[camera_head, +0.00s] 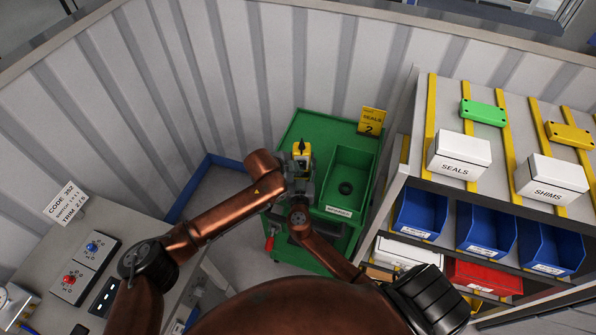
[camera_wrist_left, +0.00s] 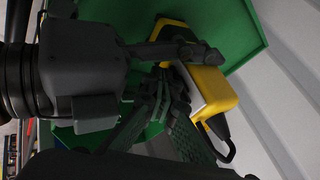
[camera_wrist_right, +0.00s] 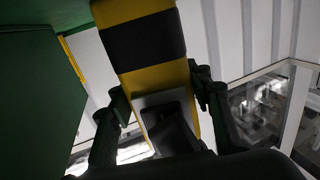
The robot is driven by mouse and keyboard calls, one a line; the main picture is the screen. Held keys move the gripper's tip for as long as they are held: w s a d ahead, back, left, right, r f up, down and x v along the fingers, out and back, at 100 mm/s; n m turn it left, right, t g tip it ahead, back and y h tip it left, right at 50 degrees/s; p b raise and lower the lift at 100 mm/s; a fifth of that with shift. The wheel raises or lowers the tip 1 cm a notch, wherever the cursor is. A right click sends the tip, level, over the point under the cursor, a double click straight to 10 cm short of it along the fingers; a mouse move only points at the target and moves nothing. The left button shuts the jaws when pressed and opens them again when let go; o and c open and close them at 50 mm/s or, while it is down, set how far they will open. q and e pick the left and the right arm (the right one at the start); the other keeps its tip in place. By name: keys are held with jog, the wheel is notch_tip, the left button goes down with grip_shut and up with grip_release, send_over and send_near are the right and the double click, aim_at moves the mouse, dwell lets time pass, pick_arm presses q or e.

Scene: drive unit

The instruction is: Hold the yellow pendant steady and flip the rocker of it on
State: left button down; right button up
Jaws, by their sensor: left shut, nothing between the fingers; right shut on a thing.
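The yellow pendant (camera_head: 301,147), with black parts, stands above the green cart top in the head view. In the right wrist view the pendant (camera_wrist_right: 128,12) has a black band and lies between the two fingers of my right gripper (camera_wrist_right: 155,88), which is shut on it. In the left wrist view its yellow body (camera_wrist_left: 212,85) shows a pale face and a black cable. My left gripper (camera_wrist_left: 172,100) is shut and empty, with its tips close to the pale face; I cannot tell if they touch. The rocker's position cannot be made out.
A shelf (camera_head: 415,120) with blue bins (camera_head: 420,212) stands right. A bench with a red-button box (camera_head: 72,282) is left. Corrugated walls close the back.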

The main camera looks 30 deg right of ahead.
pick_arm(q)
jog(key=shift+r, duration=0.15)
jog(key=shift+r, duration=0.75)
jog(key=s+a+f+v, duration=0.1)
jog(key=v, duration=0.8)
jog(key=shift+s+a+r, duration=0.2)
jog(key=shift+r, duration=0.05)
pick_arm(e)
jog(key=o, duration=1.6)
